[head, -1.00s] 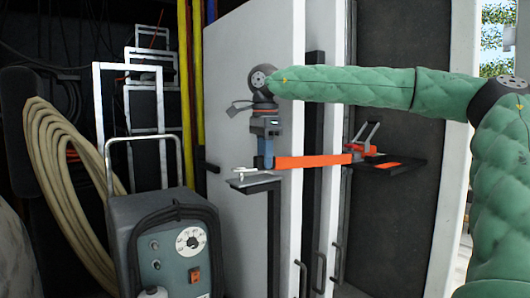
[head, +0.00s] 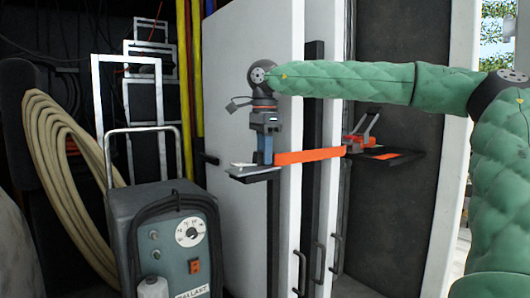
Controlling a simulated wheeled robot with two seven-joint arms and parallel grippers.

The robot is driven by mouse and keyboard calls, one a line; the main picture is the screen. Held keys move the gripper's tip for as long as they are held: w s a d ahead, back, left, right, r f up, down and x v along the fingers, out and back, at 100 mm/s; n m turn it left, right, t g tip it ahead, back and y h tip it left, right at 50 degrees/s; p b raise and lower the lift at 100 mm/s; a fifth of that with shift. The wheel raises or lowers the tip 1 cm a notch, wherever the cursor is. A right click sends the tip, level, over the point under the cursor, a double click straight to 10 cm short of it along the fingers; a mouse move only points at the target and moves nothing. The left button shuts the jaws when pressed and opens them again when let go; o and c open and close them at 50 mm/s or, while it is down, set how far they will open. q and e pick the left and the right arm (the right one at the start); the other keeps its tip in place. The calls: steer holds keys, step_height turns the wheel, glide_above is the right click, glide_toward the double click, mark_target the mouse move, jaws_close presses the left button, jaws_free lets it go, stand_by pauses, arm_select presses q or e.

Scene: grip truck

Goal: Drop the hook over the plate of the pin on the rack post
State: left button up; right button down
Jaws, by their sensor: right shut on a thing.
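My right gripper (head: 265,158) points down at the dark rack post (head: 274,240), shut on the end of the orange strap. The orange strap (head: 308,157) runs nearly level to the right, to a red and grey ratchet (head: 362,140). A small pale metal piece (head: 243,167), seemingly the hook, shows at the left of the fingertips. It lies at or just above a flat dark plate (head: 258,176) that sticks out at the post. I cannot tell whether they touch. The pin's shaft and the gripped part are hidden. My left gripper is not in view.
The ratchet sits by a black shelf (head: 405,162) on the right. White panels (head: 235,100) with black handles stand behind the gripper. A grey ballast unit (head: 165,225) with a handle frame stands front left, beside a coiled beige hose (head: 62,170).

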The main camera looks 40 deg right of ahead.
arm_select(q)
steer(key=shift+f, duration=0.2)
arm_select(e)
steer(key=shift+f, duration=0.4)
